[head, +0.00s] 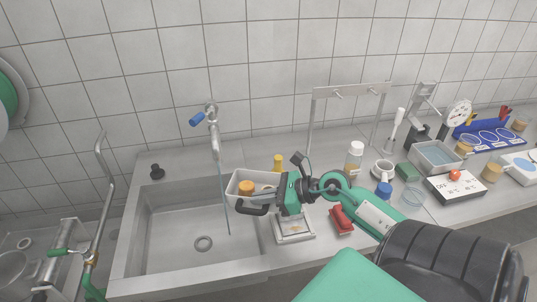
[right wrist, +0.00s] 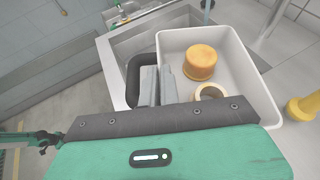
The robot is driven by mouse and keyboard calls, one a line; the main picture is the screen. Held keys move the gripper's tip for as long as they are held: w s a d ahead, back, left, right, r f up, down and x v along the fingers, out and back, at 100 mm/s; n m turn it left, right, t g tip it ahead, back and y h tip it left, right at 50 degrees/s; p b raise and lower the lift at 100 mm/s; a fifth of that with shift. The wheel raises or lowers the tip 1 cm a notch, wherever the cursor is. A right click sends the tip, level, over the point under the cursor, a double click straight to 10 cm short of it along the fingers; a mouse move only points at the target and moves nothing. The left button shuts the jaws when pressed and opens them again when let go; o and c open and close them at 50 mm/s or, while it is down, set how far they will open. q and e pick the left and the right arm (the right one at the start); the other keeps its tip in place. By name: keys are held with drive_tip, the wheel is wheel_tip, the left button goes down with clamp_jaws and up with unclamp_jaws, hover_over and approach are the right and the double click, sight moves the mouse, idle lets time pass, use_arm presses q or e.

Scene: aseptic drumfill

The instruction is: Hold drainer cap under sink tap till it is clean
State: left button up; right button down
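A thin stream of water falls from the sink tap (head: 214,140) into the steel sink (head: 165,235). No part is clearly recognisable as the drainer cap. An orange round cap (right wrist: 201,62) and a cream ring (right wrist: 211,94) lie in a white tub (right wrist: 262,85), which stands at the sink's right side. My right gripper (right wrist: 157,86) is beside the tub, right of the stream in the head view (head: 245,204). Its grey fingers look close together, with a dark rounded shape (right wrist: 134,80) beside them; whether they grip it is unclear. My left gripper is out of view.
A small black knob-like part (head: 157,172) stands behind the sink. Several containers crowd the right counter. The sink basin is clear.

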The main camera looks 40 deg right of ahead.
sight(229, 187)
drive_tip(key=w, duration=0.2)
drive_tip(key=w+a, duration=0.1)
drive_tip(key=w, duration=0.1)
drive_tip(key=w+a+p, duration=0.1)
drive_tip(key=w, duration=0.2)
drive_tip(key=shift+w, duration=0.1)
drive_tip(key=shift+w+a, duration=0.15)
drive_tip(key=shift+w, duration=0.35)
drive_tip(key=shift+w+a, duration=0.15)
drive_tip(key=shift+w, duration=0.35)
idle(1.2)
drive_tip(key=shift+s+d+f, duration=0.1)
drive_tip(key=shift+s+d, duration=0.1)
drive_tip(key=shift+s, duration=0.35)
drive_tip(key=s+d+b, duration=0.1)
drive_tip(key=s+d, duration=0.2)
drive_tip(key=s, duration=0.7)
drive_tip(key=shift+s+b, duration=0.35)
drive_tip(key=shift+s, duration=0.05)
drive_tip(key=shift+w+a, duration=0.1)
